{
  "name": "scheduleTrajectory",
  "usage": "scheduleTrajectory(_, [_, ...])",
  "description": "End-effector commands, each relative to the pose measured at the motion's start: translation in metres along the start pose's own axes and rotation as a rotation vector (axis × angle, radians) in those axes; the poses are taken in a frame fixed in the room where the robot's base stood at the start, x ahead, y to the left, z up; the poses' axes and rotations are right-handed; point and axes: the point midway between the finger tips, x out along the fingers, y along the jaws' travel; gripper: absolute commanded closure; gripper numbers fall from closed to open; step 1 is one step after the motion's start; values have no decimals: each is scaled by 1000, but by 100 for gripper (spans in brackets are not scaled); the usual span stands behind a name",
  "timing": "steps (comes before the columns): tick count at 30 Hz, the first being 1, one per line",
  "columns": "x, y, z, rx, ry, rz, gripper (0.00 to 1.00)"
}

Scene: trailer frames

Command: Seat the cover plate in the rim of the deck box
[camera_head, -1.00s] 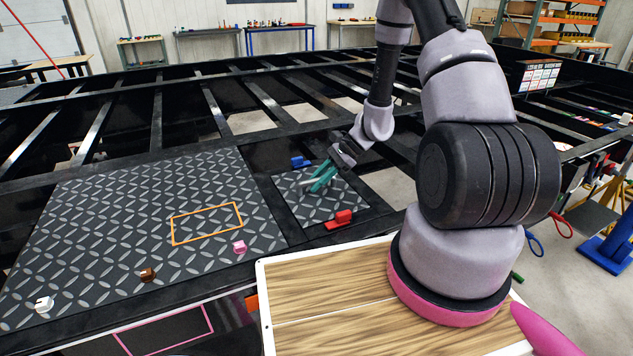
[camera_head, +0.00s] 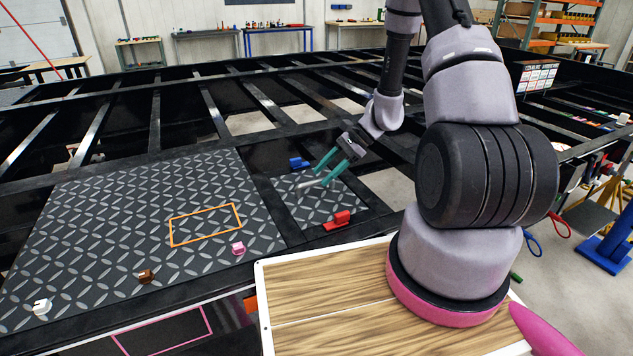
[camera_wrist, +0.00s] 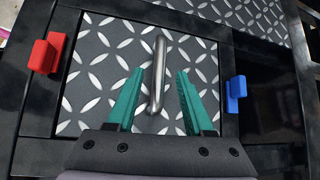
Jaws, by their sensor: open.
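The cover plate (camera_head: 300,207) is a small dark diamond-tread plate with a silver bar handle (camera_head: 309,183). It lies in the dark rim of the deck box (camera_head: 284,219), between a red block and a blue block. I cannot tell whether it is flush on every side. In the wrist view the plate (camera_wrist: 98,62) looks flat and the handle (camera_wrist: 157,75) runs up between the fingers. My gripper (camera_head: 321,178) is open above the plate, its teal fingers apart on either side of the handle. In the wrist view my gripper (camera_wrist: 160,73) shows clear gaps to the handle.
The red block (camera_head: 337,219) and blue block (camera_head: 299,163) stand at the plate's sides. A larger tread deck (camera_head: 120,220) with an orange outline and small white, brown and pink blocks lies left. Open black frame beams (camera_head: 210,108) spread behind.

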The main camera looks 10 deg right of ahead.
Motion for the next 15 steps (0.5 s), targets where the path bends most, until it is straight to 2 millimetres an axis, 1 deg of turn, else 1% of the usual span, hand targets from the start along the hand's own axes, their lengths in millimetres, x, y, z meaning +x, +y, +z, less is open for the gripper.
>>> scheduleTrajectory(1, [-13,-1,0,-3,4,-4,48])
scheduleTrajectory(3, [-29,-1,-1,0,4,-5,48])
scheduleTrajectory(7, [-53,-1,0,-1,3,-3,48])
scheduleTrajectory(9, [-63,-1,-1,0,3,-3,48])
scheduleTrajectory(12, [-73,-1,0,-1,2,-2,48])
scheduleTrajectory(15, [-77,0,0,-1,1,0,48])
